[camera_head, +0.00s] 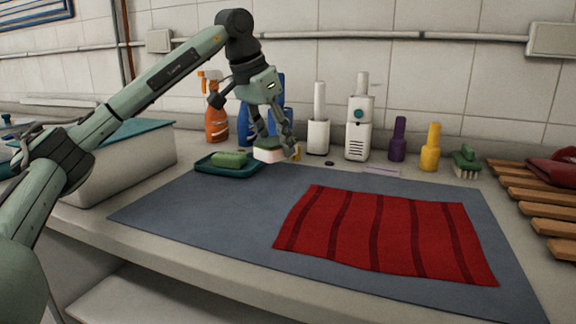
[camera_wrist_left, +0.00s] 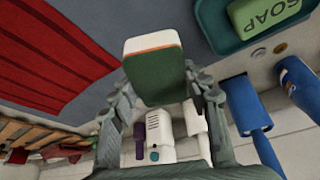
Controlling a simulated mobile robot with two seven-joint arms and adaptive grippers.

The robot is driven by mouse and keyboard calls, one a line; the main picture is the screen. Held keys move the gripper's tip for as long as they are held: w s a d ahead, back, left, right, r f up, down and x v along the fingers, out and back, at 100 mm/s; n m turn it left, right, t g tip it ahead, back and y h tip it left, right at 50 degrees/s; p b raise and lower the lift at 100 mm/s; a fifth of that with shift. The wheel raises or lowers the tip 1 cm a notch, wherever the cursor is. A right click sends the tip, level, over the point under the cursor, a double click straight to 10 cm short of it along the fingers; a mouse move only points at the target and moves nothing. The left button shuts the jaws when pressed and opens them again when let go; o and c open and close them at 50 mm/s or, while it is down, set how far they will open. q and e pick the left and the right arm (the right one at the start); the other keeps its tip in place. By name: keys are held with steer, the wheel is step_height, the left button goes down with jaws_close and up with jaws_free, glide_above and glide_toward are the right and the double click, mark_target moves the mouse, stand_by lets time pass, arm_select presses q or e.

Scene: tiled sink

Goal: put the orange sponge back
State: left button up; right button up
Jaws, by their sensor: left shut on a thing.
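My left gripper (camera_head: 272,142) is shut on a sponge (camera_head: 268,155) near the back edge of the grey-blue mat, just right of the teal soap dish (camera_head: 203,166). In the left wrist view the sponge (camera_wrist_left: 152,45) has a white face, a thin orange band and a dark green side. It sits between the two fingers of the gripper (camera_wrist_left: 158,85). I cannot tell from the head view whether the sponge touches the surface below. A green soap bar (camera_head: 230,159) lies in the dish; it also shows in the left wrist view (camera_wrist_left: 264,14). My right gripper is not in view.
Behind stand an orange spray bottle (camera_head: 216,122), blue bottles, a white bottle (camera_head: 318,135), a white dispenser (camera_head: 358,130), and purple (camera_head: 398,140) and yellow (camera_head: 431,150) bottles. A green brush (camera_head: 466,161) is at right.

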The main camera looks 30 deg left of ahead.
mark_target(287, 181)
arm_select(q)
steer(key=shift+w+d+f, duration=0.45)
steer(key=shift+w+d, duration=0.1)
steer(key=shift+w+d+f, duration=0.3)
steer(key=shift+d+f, duration=0.05)
steer(key=shift+f, duration=0.35)
step_height(287, 181, down, 2)
steer(key=shift+f, duration=0.75)
steer(key=o, duration=1.1)
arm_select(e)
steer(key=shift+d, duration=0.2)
